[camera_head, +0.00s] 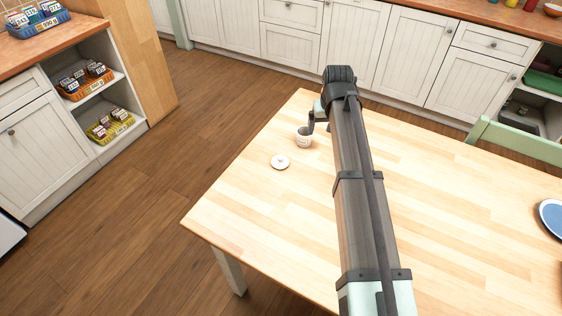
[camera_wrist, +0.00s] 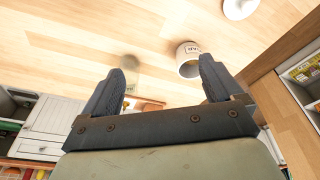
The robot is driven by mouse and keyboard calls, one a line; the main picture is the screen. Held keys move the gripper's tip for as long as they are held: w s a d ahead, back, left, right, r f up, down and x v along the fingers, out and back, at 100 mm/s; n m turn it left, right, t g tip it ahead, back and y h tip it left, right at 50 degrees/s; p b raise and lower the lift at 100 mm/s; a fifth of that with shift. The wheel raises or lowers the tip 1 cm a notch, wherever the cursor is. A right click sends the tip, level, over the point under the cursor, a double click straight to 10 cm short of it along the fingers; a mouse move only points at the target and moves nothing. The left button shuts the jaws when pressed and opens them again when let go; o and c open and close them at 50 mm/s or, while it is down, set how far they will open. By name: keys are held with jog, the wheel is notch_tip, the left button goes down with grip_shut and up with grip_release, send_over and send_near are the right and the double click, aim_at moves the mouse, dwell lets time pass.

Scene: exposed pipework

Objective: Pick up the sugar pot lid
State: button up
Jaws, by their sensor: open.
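The sugar pot lid (camera_head: 280,162) is a small white disc with a knob. It lies on the wooden table, apart from the pot and nearer the table's left edge. In the wrist view the lid (camera_wrist: 240,7) is cut off by the top edge. The white sugar pot (camera_head: 303,141) with dark lettering stands uncovered beside it; the pot (camera_wrist: 187,66) also shows beyond my right-hand finger in the wrist view. My gripper (camera_wrist: 163,82) is open with nothing between its fingers. In the head view my gripper (camera_head: 311,124) is close to the pot, partly hidden by my arm.
The light wooden table (camera_head: 260,215) is clear around the lid. A blue plate (camera_head: 552,217) lies at the right edge. A green chair (camera_head: 515,140) stands behind the table. White cabinets (camera_head: 300,40) line the back.

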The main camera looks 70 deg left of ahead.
jog(key=s+n, duration=0.2)
jog(key=s, duration=1.1)
send_near(280, 156)
jog(key=shift+g+h, duration=0.3)
jog(key=shift+g, duration=0.1)
jog(key=f, duration=0.3)
jog(key=w+a+f, duration=0.1)
jog(key=f, duration=0.1)
jog(key=shift+w, duration=0.1)
jog(key=shift+s+a+f, duration=0.1)
jog(key=shift+a+f, duration=0.05)
jog(key=shift+f, duration=0.7)
jog(key=shift+s+a+f, duration=0.1)
jog(key=shift+a+f, duration=0.1)
jog(key=shift+f, duration=0.6)
jog(key=shift+s+a+f, duration=0.1)
jog(key=shift+a+f, duration=0.05)
jog(key=shift+f, duration=0.7)
jog(key=shift+c, duration=0.3)
jog(key=c, duration=1)
jog(key=shift+r, duration=0.15)
